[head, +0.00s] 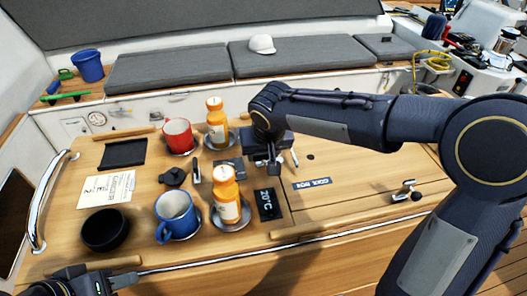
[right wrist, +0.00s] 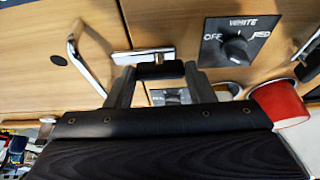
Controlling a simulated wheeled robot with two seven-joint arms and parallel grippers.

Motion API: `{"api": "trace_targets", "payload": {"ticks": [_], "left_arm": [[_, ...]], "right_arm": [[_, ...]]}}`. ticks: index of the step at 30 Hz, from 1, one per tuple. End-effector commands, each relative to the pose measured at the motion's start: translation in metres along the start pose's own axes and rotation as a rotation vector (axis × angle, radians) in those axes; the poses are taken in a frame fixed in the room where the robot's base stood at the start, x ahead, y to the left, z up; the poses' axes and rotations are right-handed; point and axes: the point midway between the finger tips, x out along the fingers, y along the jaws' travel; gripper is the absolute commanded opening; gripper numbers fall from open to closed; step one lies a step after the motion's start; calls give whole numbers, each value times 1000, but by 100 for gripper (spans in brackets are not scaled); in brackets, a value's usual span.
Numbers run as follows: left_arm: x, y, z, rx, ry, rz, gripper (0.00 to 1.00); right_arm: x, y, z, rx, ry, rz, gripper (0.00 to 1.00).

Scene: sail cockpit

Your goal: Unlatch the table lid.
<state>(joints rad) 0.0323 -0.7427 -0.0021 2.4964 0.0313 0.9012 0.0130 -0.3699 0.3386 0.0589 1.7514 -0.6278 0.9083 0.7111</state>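The wooden table lid (head: 345,205) carries a COOL BOX label. A silver latch (head: 405,191) with a black knob sits on the right part of the table. My right gripper (head: 270,165) is low over the table's middle, left of that latch. In the right wrist view its two dark fingers (right wrist: 160,85) are apart. A silver bar with a black block, a latch by its look (right wrist: 145,56), shows between and beyond the fingertips; I cannot tell whether they touch it. My left gripper (head: 95,282) is partly cut off at the lower left corner; its fingers are unclear.
A red mug (head: 178,137), a blue mug (head: 175,215) and two orange bottles (head: 227,196) stand left of my right gripper. A black WHITE/OFF/RED switch panel (right wrist: 237,45) and a bent silver bar (right wrist: 85,70) flank the right fingers. The lid's right part is mostly clear.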

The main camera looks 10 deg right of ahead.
Motion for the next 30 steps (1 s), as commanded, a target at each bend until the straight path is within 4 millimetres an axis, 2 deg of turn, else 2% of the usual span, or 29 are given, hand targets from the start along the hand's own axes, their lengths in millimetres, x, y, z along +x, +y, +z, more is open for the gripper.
{"api": "trace_targets", "payload": {"ticks": [1, 5, 17, 30], "left_arm": [[0, 0, 0, 0, 0, 0, 36], [0, 0, 0, 0, 0, 0, 36], [-2, 1, -1, 0, 0, 0, 36], [-14, 6, -7, 0, 0, 0, 36]], "right_arm": [[0, 0, 0, 0, 0, 0, 42], [0, 0, 0, 0, 0, 0, 25], [-1, 1, 0, -69, 0, -30, 24], [-2, 4, -2, -400, 0, -169, 24]]}}
